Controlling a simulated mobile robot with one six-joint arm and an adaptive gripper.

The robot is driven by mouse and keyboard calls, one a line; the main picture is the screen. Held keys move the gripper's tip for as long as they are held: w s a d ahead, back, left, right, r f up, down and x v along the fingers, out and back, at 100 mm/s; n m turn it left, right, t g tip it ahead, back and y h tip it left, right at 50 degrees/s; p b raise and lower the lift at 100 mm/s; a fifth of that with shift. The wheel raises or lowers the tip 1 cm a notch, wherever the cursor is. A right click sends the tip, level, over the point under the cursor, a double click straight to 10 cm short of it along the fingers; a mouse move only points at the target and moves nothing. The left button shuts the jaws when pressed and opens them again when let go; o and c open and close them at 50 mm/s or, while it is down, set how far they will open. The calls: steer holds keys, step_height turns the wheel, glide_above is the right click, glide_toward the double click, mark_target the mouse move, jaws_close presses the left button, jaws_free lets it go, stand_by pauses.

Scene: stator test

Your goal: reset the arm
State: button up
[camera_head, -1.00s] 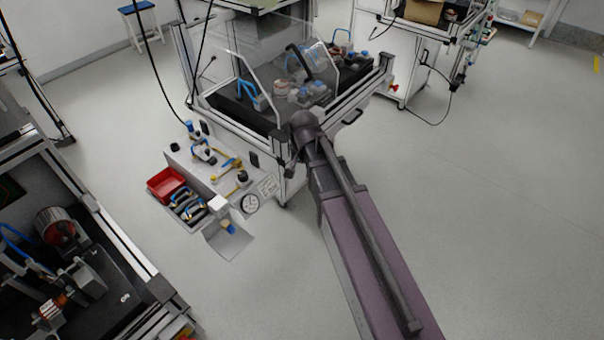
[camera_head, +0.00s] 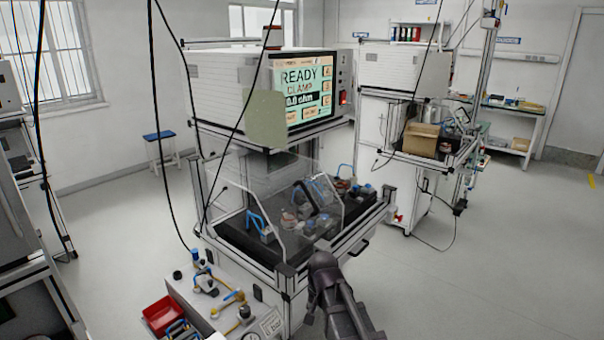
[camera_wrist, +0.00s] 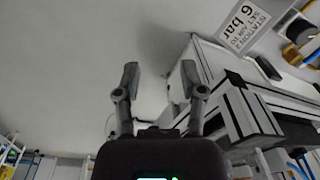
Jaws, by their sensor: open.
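My gripper (camera_wrist: 158,80) shows in the wrist view with its two fingers apart and nothing between them. Pale floor or wall lies behind the fingers. In the head view my dark arm (camera_head: 335,295) rises from the bottom edge, just in front of the test station (camera_head: 270,235). The gripper's fingers cannot be made out there. The station has a clear guard over a black deck with several parts and blue handles.
A grey panel (camera_head: 215,300) with valves and a gauge stands at the station's front left, beside a red bin (camera_head: 162,314). A second station with a cardboard box (camera_head: 420,138) stands at the back right. A blue stool (camera_head: 160,150) stands back left. Open floor (camera_head: 500,270) lies at right.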

steer(key=s+d+r+n+p, duration=0.1)
steer(key=s+d+n, duration=0.2)
steer(key=s+d, duration=0.5)
steer(key=d, duration=0.4)
steer(key=shift+s+d+r+g, duration=0.15)
steer(key=shift+s+d+g, duration=0.05)
steer(key=shift+s+g, duration=0.2)
stand_by(0.6)
